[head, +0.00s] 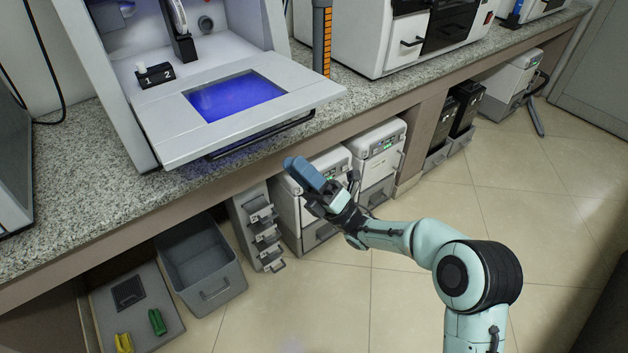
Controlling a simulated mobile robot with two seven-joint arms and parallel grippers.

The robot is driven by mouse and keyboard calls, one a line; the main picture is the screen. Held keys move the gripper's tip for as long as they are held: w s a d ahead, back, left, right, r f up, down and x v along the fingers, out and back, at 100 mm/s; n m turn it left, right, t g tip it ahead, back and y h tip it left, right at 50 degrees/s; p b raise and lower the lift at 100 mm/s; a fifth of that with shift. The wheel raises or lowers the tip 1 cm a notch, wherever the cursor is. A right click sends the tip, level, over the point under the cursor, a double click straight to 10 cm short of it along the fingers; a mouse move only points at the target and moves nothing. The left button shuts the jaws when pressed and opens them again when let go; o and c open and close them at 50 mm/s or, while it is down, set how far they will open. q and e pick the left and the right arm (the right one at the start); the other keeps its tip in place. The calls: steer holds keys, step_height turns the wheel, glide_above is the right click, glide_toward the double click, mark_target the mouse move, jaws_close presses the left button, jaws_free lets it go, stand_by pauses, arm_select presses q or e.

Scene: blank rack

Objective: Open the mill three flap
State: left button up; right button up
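A white mill (120,90) stands on the counter at the left. Its front flap (185,150) is lowered and sticks out level over the counter edge, with a blue-lit window and a dark handle (262,137) along its front. I see no number that marks it as mill three. My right gripper (316,186) is below and right of this flap, apart from it in the picture. A blue-grey block (303,172) shows at its tip; I cannot tell if it is held or part of the gripper. My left gripper is not in view.
A small block marked 1 and 2 (156,76) sits inside the mill. More white machines (365,40) stand along the counter to the right. Below are white units (378,150), a grey bin (200,265) and a small drawer rack (258,230). The tiled floor at right is clear.

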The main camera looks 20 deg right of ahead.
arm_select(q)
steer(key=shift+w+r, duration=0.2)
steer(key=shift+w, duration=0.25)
arm_select(e)
steer(key=v, duration=0.5)
steer(key=shift+f, duration=0.1)
